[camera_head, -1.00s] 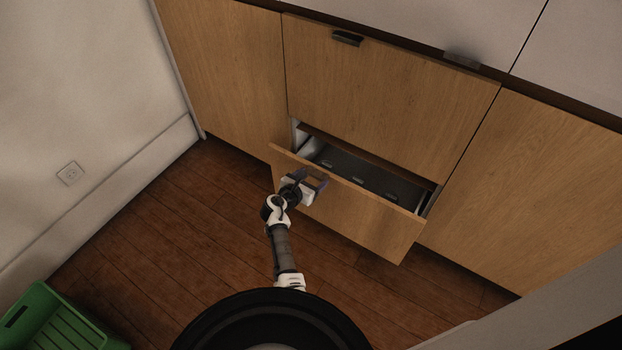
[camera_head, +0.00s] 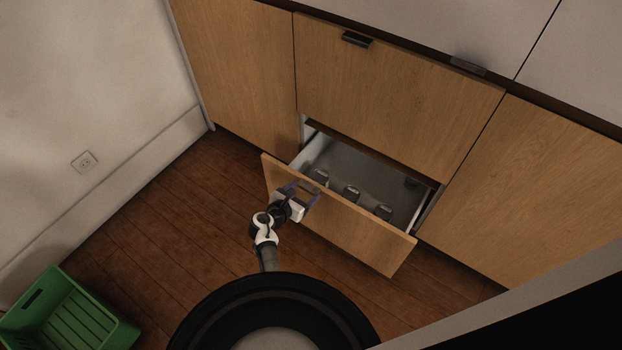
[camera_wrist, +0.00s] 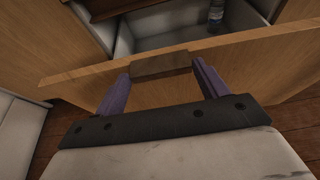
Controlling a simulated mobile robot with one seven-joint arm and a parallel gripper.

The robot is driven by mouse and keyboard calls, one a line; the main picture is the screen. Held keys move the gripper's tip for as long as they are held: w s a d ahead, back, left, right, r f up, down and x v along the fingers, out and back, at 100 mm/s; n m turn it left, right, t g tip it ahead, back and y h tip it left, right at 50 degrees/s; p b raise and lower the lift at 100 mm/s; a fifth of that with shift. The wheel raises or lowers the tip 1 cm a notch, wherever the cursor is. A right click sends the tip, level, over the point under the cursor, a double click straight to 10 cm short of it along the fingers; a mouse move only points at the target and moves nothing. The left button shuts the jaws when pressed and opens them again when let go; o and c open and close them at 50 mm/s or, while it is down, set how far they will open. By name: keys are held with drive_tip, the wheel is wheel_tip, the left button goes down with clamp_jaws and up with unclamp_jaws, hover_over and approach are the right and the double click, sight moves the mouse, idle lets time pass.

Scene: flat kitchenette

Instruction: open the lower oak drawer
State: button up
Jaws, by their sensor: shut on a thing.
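The lower oak drawer (camera_head: 345,229) stands well out from the cabinet in the head view, its grey interior (camera_head: 365,168) showing. My gripper (camera_head: 303,192) is at the drawer front's top edge, left of its middle. In the wrist view my gripper (camera_wrist: 163,86) has its two purple fingers at either side of a dark brown handle (camera_wrist: 160,66) on the drawer front (camera_wrist: 240,68), shut on it. The handle is hidden behind the fingers in the head view.
The upper oak drawer (camera_head: 390,88) is closed, with a dark handle (camera_head: 357,39). A green crate (camera_head: 72,312) sits on the floor at lower left. Wooden floor (camera_head: 190,215) is clear left of the drawer.

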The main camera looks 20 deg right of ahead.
drive_tip(key=s+a+p, duration=0.2)
drive_tip(key=s+a, duration=0.4)
drive_tip(key=a, duration=0.2)
drive_tip(key=shift+s+a+p, duration=0.25)
drive_tip(key=shift+s+p, duration=0.05)
drive_tip(key=shift+p, duration=0.1)
drive_tip(key=o, duration=1.4)
drive_tip(key=shift+a, duration=0.1)
drive_tip(key=p+v, duration=0.7)
drive_tip(key=v, duration=0.6)
drive_tip(key=shift+s+a+r, duration=0.2)
drive_tip(key=shift+s+r, duration=0.05)
